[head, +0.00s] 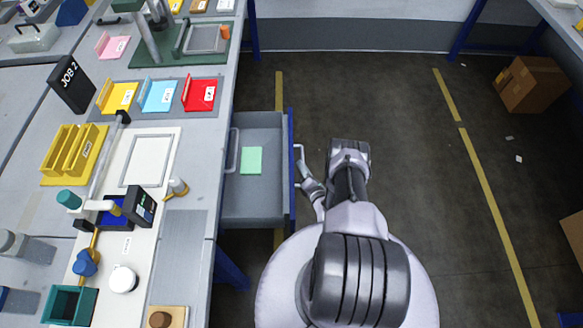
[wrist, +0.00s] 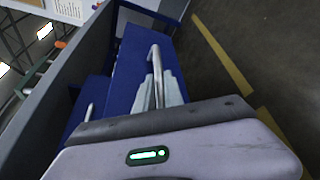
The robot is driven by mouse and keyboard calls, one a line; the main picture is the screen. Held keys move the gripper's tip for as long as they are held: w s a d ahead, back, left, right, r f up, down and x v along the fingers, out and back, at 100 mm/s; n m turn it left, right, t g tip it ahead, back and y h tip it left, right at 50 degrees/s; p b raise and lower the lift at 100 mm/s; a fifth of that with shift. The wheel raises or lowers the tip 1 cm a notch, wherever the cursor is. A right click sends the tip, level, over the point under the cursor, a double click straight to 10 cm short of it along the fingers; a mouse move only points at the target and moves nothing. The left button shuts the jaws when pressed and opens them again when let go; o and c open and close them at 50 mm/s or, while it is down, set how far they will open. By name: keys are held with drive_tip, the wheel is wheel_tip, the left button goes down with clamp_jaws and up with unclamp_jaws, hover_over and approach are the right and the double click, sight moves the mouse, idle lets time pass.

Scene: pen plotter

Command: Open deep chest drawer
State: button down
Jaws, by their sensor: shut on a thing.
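The deep chest drawer (head: 262,200) is pulled out from under the bench, with its grey inside and blue front panel (head: 291,150) showing in the head view. A light green pad (head: 251,160) lies on its floor. My gripper (head: 301,165) is at the outer side of the blue front, shut on the drawer's bar handle. In the wrist view the metal handle (wrist: 156,75) runs between my gripper's fingers (wrist: 167,90), in front of the blue panel (wrist: 135,65). My wrist body hides the lower part of that view.
The workbench (head: 225,70) with plotter parts, coloured trays and a JOB 2 sign (head: 70,84) is at the left. Cardboard boxes (head: 530,84) stand at the right. The floor (head: 420,170) between is open, with yellow lines.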

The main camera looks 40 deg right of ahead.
drive_tip(key=shift+s+d+r, duration=0.1)
drive_tip(key=shift+s+d, duration=0.25)
drive_tip(key=shift+d, duration=0.25)
drive_tip(key=shift+s+d, duration=0.35)
drive_tip(key=shift+d, duration=0.2)
drive_tip(key=c, duration=1.7)
unclamp_jaws()
